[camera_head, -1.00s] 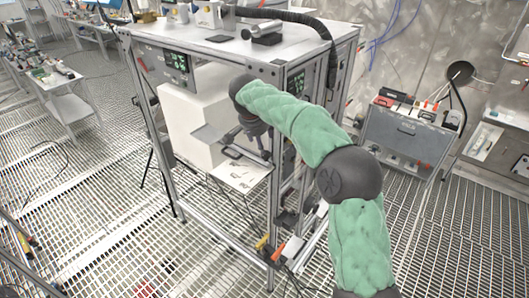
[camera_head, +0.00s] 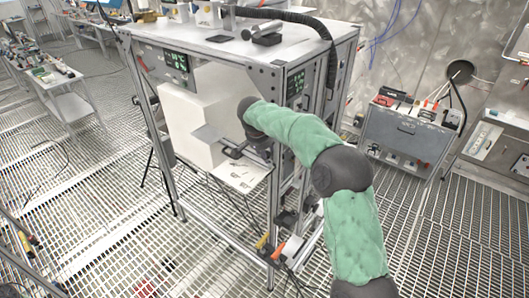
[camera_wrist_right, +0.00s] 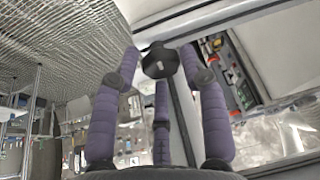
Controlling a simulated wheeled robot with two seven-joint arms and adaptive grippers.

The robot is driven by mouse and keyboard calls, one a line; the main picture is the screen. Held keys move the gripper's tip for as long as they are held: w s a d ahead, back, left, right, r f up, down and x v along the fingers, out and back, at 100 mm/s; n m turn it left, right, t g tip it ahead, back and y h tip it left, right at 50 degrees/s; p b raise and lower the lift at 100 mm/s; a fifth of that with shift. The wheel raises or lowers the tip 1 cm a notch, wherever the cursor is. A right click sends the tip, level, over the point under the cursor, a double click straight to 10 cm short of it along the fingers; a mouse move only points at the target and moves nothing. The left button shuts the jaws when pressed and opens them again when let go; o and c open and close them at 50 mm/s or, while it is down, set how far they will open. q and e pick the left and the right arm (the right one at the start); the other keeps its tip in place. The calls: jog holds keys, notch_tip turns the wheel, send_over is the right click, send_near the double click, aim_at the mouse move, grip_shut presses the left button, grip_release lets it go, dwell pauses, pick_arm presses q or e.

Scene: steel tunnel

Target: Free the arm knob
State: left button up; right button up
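In the right wrist view a dark, lobed knob (camera_wrist_right: 159,62) lies between the tips of my right gripper's (camera_wrist_right: 160,66) three purple fingers. The fingers stand around it, left, right and below. Their tips look very near its edge, but I cannot tell whether they press on it. In the head view my green right arm reaches to a grey metal bracket (camera_head: 210,136) in front of a white block (camera_head: 183,115) in the frame. The knob and right gripper are mostly hidden there behind the black arm joint. My left gripper is not in view.
The metal frame's top (camera_head: 215,42) carries a black hose (camera_head: 296,20) and small devices. Its posts stand close to my right arm. A grey tool cabinet (camera_head: 405,135) stands at the right. Open grating floor (camera_head: 90,225) lies at the left.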

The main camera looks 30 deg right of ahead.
jog(key=c, duration=0.4)
jog(key=shift+s+f+n+b, duration=0.1)
jog(key=shift+f+n+b, duration=0.1)
jog(key=shift+n+b, duration=0.2)
jog(key=shift+n+t+y+b, duration=0.3)
jog(key=shift+n+y, duration=0.2)
jog(key=shift+n, duration=0.6)
jog(key=shift+f, duration=0.1)
jog(key=o, duration=1.1)
jog(key=shift+s, duration=0.1)
jog(key=shift+a, duration=0.1)
jog(key=shift+r, duration=0.2)
jog(key=shift+r, duration=0.45)
jog(key=v, duration=1.1)
jog(key=shift+s+a, duration=0.1)
jog(key=shift+a, duration=0.05)
